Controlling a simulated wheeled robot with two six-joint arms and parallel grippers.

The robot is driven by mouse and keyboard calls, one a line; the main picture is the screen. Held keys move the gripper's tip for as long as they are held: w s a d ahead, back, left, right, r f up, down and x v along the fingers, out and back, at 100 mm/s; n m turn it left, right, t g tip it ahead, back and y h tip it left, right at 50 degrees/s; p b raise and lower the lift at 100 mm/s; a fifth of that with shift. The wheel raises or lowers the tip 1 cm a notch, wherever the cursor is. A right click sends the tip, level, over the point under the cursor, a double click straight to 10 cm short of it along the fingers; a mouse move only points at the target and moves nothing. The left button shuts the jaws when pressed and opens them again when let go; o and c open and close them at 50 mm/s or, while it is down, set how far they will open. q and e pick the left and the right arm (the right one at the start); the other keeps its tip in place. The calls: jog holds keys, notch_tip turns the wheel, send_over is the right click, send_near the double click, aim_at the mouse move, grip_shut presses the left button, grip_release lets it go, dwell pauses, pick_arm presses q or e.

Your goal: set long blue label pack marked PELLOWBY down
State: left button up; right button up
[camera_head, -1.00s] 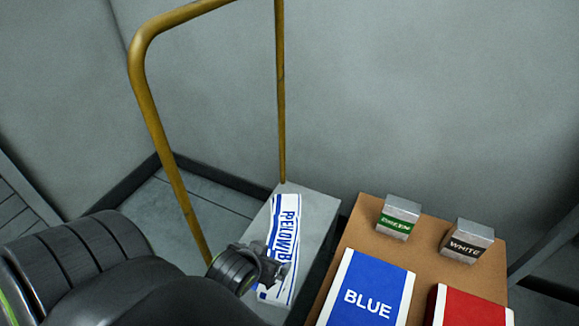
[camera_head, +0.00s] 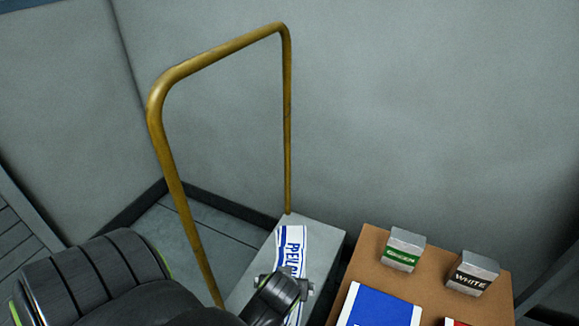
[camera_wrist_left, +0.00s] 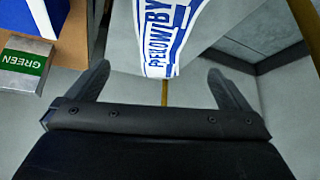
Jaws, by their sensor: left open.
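The long label pack marked PELLOWBY (camera_head: 293,240), white with blue lettering and blue bands, lies on the grey deck (camera_head: 322,240) of a cart with a yellow-brown handle. My left gripper (camera_head: 283,284) is over the pack's near part and hides some of its lettering. In the left wrist view the pack (camera_wrist_left: 172,38) shows beyond and between the spread fingers of the left gripper (camera_wrist_left: 158,78), which is open and empty. I cannot tell how high the fingers are above the pack. My right gripper is not in view.
The cart's tube handle (camera_head: 215,55) rises at the deck's left and back. To the right, a brown board (camera_head: 435,262) carries a GREEN block (camera_head: 403,248), a WHITE block (camera_head: 471,272), a blue pack (camera_head: 380,308) and a red item at the frame's bottom edge. A grey wall stands behind.

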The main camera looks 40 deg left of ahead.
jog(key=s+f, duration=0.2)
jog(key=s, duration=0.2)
pick_arm(q)
jog(key=shift+n, duration=0.3)
jog(key=b+x, duration=0.3)
jog(key=x, duration=1)
jog(key=shift+w+f, duration=0.2)
jog(key=shift+w, duration=0.15)
jog(key=b+x, duration=0.1)
jog(key=x, duration=0.2)
jog(key=shift+a, duration=0.25)
jog(key=shift+w+a+f, duration=0.2)
jog(key=shift+w+f, duration=0.05)
jog(key=shift+f, duration=0.3)
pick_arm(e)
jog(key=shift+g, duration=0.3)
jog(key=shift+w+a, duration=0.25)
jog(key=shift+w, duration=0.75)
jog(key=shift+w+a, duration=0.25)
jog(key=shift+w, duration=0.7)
pick_arm(q)
jog(key=shift+c, duration=0.4)
jog(key=c, duration=1)
jog(key=shift+r, duration=0.1)
jog(key=shift+c, duration=1.3)
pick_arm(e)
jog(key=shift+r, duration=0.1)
